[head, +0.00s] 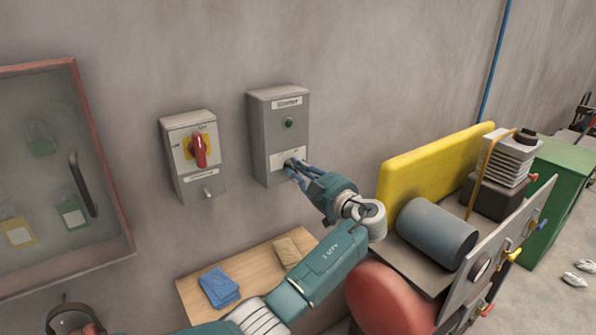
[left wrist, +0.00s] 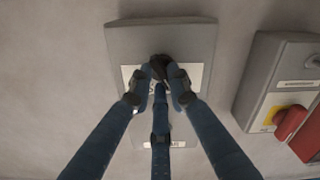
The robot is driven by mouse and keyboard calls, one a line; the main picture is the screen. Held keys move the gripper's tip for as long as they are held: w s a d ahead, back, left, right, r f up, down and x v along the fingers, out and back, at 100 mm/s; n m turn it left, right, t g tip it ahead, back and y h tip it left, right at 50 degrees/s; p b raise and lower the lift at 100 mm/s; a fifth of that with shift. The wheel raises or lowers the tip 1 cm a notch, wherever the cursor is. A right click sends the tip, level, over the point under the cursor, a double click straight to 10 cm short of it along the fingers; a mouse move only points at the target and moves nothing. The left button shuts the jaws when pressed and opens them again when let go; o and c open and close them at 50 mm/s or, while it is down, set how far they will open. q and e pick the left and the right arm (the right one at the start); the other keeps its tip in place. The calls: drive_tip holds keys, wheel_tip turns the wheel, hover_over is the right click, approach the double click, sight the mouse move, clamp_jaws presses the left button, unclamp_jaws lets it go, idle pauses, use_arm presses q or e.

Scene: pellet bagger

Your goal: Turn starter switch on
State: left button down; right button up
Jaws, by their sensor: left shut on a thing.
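The grey starter box (head: 262,140) is on the wall with a label at its top, a green button or lamp (head: 289,123) and a pale plate lower down. My left gripper (head: 294,167) reaches the lower plate from the right. In the left wrist view its three blue fingers (left wrist: 164,75) are shut around a small dark switch knob (left wrist: 158,64) on the starter box (left wrist: 200,42). The fingers partly cover the knob and plate, so its setting cannot be read. My right gripper is not in view.
A grey box with a red rotary handle (head: 198,150) is left of the starter; its handle (left wrist: 291,122) shows at the right in the left wrist view. A wooden shelf (head: 262,262) with cloths lies below. A machine with a yellow panel (head: 430,163) stands to the right.

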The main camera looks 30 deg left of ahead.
use_arm(q)
drive_tip(key=m+b, duration=0.1)
drive_tip(key=b, duration=0.2)
drive_tip(key=m+b, duration=0.2)
drive_tip(key=b, duration=0.2)
drive_tip(key=shift+f+m+b, duration=0.3)
drive_tip(key=shift+f, duration=0.1)
drive_tip(key=shift+r+m+b, duration=0.1)
drive_tip(key=shift+m+b, duration=0.4)
drive_tip(key=shift+m, duration=0.4)
drive_tip(key=m+b, duration=0.1)
drive_tip(key=m, duration=0.1)
drive_tip(key=shift+w+m, duration=0.1)
drive_tip(key=shift+m, duration=2.1)
drive_tip(key=c, duration=1.6)
unclamp_jaws()
drive_tip(key=shift+d, duration=0.1)
drive_tip(key=shift+c, duration=0.2)
